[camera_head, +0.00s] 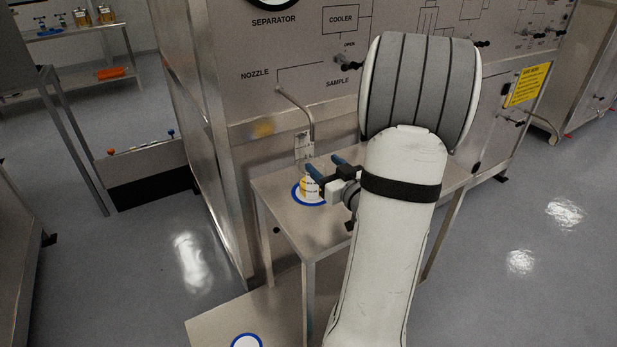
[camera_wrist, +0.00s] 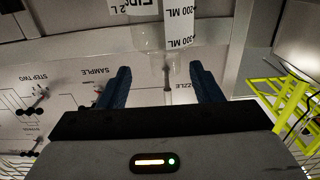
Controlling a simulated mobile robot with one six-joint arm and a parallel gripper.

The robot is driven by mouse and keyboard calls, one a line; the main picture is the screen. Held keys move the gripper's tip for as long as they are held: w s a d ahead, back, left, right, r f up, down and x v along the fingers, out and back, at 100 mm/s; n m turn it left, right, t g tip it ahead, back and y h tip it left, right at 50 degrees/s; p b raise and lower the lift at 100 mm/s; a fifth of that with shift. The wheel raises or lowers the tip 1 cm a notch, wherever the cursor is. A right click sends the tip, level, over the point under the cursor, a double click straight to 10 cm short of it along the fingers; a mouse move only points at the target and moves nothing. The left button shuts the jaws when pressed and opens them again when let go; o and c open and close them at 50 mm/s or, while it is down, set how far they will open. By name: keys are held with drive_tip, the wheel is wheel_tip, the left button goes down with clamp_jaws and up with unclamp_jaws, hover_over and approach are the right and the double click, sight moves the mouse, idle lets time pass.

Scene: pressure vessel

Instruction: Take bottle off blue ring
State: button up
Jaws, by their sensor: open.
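The bottle (camera_head: 309,189) stands upright on the blue ring (camera_head: 297,201) on a small metal table, under the nozzle pipe. It has a white and yellow label. In the wrist view the clear bottle (camera_wrist: 150,38), with volume labels, shows at the top, just past the fingertips and roughly between them. My gripper (camera_head: 323,165) is at the bottle's upper right in the head view, and one blue finger overlaps the bottle's top. The wrist view also shows my gripper (camera_wrist: 160,76) with its two blue fingers wide apart and nothing held. Contact with the bottle cannot be told.
The nozzle pipe (camera_head: 303,112) bends down from the panel (camera_head: 285,45) just behind the bottle. The table (camera_head: 325,235) is otherwise mostly clear. A second blue ring (camera_head: 246,341) with a white centre lies on a lower surface at the bottom. My arm hides the table's right part.

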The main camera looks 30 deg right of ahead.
sight(309, 153)
drive_tip(key=w, duration=0.7)
drive_tip(key=shift+w+a, duration=0.2)
clamp_jaws()
idle(0.4)
